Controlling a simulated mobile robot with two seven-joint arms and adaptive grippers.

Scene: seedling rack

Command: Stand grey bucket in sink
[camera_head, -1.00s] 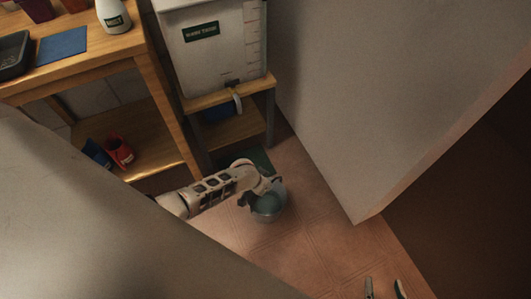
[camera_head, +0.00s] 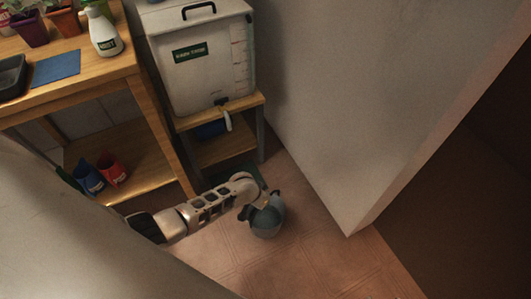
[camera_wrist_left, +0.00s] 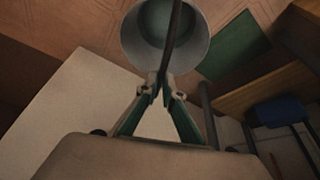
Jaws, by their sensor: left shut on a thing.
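The grey bucket (camera_head: 268,229) is at the end of my left arm, over the tiled floor in the head view. It also shows at the top of the left wrist view (camera_wrist_left: 205,42), its inside greenish, with the dark handle crossing in front of it. My left gripper (camera_head: 257,206) is shut on the handle; its fingertips (camera_wrist_left: 162,88) meet there in the wrist view. I cannot tell whether the bucket touches the floor. My right gripper is out of view. I see no sink in these frames.
A white water tank (camera_head: 200,62) stands on a wooden stand (camera_head: 228,149), with a green mat (camera_wrist_left: 236,46) on the floor nearby. A large pale wall (camera_head: 370,100) bounds the right.

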